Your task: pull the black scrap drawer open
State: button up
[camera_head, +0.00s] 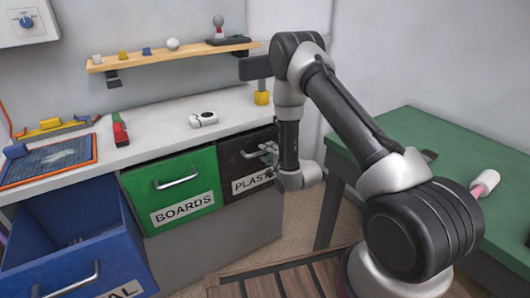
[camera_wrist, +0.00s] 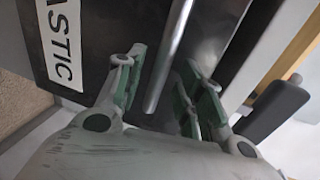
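The black scrap drawer (camera_head: 240,168) is at the right end of the row under the white counter, its front level with the cabinet, so it looks closed. Its label reads "PLAST..." in the head view and "...ASTIC" in the wrist view. Its metal bar handle (camera_wrist: 170,50) runs between the fingers of my gripper (camera_wrist: 160,88) in the wrist view. The fingers are open, with gaps visible on both sides of the bar. In the head view my gripper (camera_head: 268,152) is at the drawer front, and part of the drawer is hidden behind my arm.
A green drawer (camera_head: 170,180) labelled "BOARDS" is beside it, looking closed. A blue drawer (camera_head: 70,240) at left stands pulled out. A green-topped table (camera_head: 450,150) is on the right. A wooden shelf (camera_head: 170,55) hangs above the counter (camera_head: 150,135). A slatted wooden thing (camera_head: 285,280) is low in front.

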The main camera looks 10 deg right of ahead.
jog(key=shift+x, duration=1.2)
jog(key=shift+c, duration=0.3)
grip_shut()
jog(key=shift+s, duration=0.1)
